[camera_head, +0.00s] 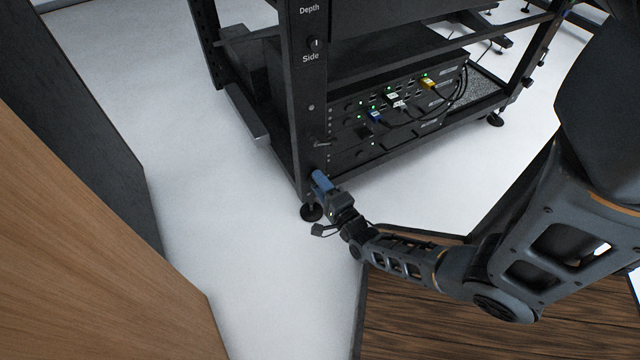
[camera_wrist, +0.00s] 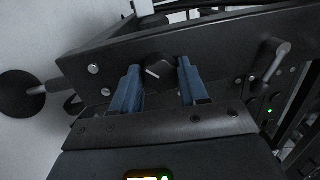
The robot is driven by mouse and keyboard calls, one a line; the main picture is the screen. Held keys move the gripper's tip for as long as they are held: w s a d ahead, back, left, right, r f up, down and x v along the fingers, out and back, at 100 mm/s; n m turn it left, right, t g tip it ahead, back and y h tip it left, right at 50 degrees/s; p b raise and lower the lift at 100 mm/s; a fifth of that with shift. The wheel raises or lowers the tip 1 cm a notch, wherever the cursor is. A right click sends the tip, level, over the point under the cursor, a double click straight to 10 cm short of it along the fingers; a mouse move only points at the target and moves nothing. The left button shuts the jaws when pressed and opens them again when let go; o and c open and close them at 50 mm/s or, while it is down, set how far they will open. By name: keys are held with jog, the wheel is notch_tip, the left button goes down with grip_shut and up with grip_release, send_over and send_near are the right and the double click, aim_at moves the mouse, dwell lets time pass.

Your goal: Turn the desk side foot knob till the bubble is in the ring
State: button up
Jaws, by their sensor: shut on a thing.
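A black knob (camera_wrist: 157,70) with a white line mark sits on the lower part of the rack's post in the wrist view. The blue fingers of my gripper (camera_wrist: 159,88) stand one on each side of it, shut on it. In the head view my gripper (camera_head: 322,182) is at the bottom of the near corner post, just above a round black foot (camera_head: 311,213) on the floor. The foot's disc (camera_wrist: 18,94) also shows at the left of the wrist view. The knob is hidden in the head view. I cannot make out a bubble or ring in either view.
The black rack (camera_head: 300,100) holds devices with green lights and cables. Its post carries "Depth" and "Side" labels. A lever handle (camera_wrist: 277,60) stands right of the knob. A wooden surface (camera_head: 90,230) is at the left, with white floor (camera_head: 235,250) between it and the rack.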

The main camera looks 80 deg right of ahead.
jog(key=shift+f, duration=0.1)
dwell(0.3)
jog(key=o, duration=1.1)
jog(key=shift+c, duration=0.2)
jog(key=p+v, duration=0.1)
jog(key=v, duration=0.6)
jog(key=shift+s+a+p, duration=0.3)
jog(key=shift+s+p, duration=0.05)
jog(key=shift+p, duration=0.05)
